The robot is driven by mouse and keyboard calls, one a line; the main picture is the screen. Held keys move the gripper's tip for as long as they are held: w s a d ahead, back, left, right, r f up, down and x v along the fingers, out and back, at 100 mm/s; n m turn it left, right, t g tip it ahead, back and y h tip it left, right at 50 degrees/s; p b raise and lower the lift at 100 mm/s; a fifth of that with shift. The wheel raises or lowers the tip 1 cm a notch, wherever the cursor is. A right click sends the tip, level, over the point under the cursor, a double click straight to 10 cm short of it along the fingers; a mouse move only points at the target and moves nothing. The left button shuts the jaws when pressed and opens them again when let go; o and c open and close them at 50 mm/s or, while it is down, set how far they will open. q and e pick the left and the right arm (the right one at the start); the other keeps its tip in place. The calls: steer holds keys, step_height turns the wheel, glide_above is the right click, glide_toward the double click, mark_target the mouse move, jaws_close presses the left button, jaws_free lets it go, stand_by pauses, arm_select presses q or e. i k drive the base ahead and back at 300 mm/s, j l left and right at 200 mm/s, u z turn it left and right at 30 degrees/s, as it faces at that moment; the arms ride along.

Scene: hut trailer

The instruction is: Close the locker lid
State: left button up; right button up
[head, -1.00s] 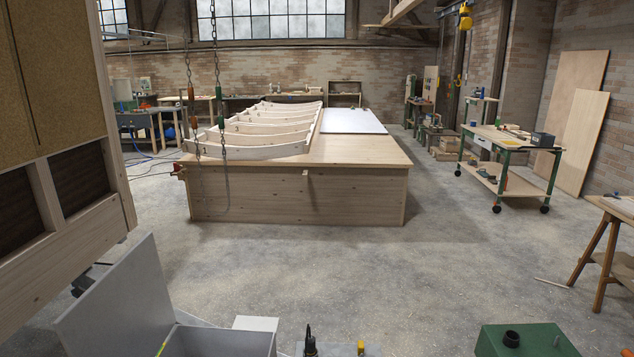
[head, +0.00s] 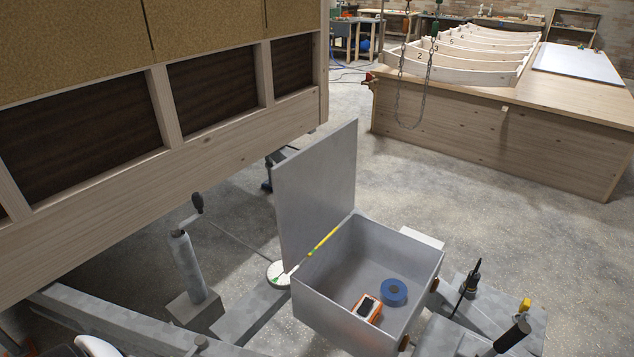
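The locker (head: 318,302) is an open grey metal box in the lower middle of the head view. Its flat grey lid (head: 315,190) stands raised, roughly upright, along the left side of the box. A thin yellow-green strip (head: 323,240) runs near the edge between lid and box. Inside the locker lie an orange device with a dark screen (head: 366,309) and a blue ring-shaped roll (head: 393,292), both on the floor of the box. Neither of my grippers shows in this view.
The hut wall with wooden framing (head: 200,135) stands close on the left. A jockey wheel post with a crank (head: 187,265) rises left of the locker. The coupling with a black handle (head: 512,336) is at the lower right. A large wooden bench (head: 500,140) stands behind.

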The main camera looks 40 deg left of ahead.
mark_target(314, 188)
steer(key=j+z, duration=0.1)
steer(key=j, duration=0.4)
steer(key=k+j, duration=0.1)
steer(key=j, duration=0.35)
steer(key=j+z, duration=0.15)
steer(key=j, duration=0.35)
steer(key=k+j, duration=0.15)
steer(key=j, duration=0.3)
steer(key=k+j+z, duration=0.15)
steer(key=j, duration=0.35)
steer(key=j+z, duration=0.1)
steer(key=j, duration=0.35)
steer(key=k+j, duration=0.25)
steer(key=j+z, duration=0.05)
steer(key=j, duration=0.1)
